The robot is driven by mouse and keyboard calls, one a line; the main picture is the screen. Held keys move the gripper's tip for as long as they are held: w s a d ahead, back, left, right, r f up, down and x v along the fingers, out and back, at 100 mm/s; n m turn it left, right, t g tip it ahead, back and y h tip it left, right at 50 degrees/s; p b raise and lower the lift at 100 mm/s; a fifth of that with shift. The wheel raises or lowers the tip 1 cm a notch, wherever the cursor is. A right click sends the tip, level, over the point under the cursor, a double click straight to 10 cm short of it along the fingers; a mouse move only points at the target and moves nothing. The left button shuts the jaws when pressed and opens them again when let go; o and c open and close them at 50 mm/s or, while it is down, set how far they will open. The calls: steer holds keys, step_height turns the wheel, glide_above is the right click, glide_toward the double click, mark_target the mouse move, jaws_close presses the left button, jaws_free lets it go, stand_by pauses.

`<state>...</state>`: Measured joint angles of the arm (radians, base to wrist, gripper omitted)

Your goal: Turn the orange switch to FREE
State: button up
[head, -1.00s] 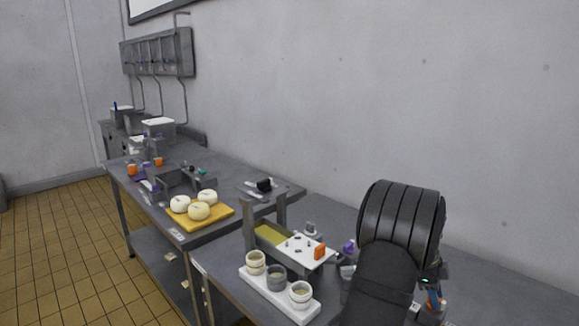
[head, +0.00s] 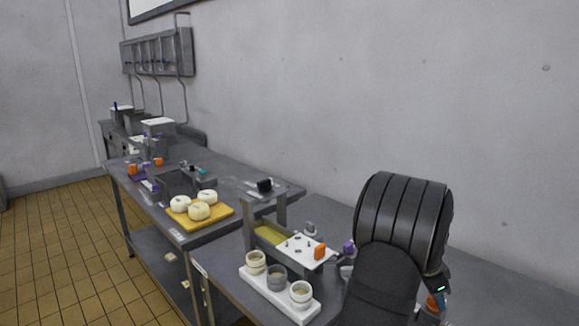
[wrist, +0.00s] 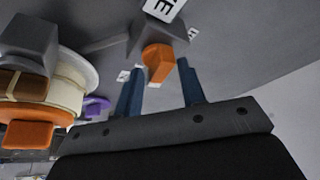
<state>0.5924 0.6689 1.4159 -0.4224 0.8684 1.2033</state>
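The orange switch (wrist: 158,62) is a small knob on a grey mount in the wrist view, beside a white label (wrist: 163,8) on which a letter E shows; the rest of the word is cut off. My gripper (wrist: 159,68) is open, with its two blue fingers apart on either side of the orange switch in the picture. I cannot tell whether they touch it. In the head view my gripper (head: 441,290) is at the lower right, mostly hidden by my arm, close to an orange piece (head: 433,304) that looks like the switch.
A white tray with cups (head: 262,288) and a white-topped stand with an orange block (head: 320,252) are left of my arm. The wall stands behind the table.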

steer(key=o, duration=0.6)
steer(key=shift+o, duration=0.2)
steer(key=s+a+r+n+t+y, duration=0.1)
steer(key=s+a+r+n+t, duration=0.15)
steer(key=r+n, duration=0.4)
steer(key=s+a+r+n+t+y, duration=0.1)
steer(key=s+r+n, duration=0.3)
steer(key=r, duration=0.5)
steer(key=shift+n, duration=0.25)
steer(key=x, duration=1.1)
steer(key=w+x, duration=0.1)
steer(key=x, duration=0.5)
steer(key=shift+d+r, duration=0.15)
steer(key=c, duration=1)
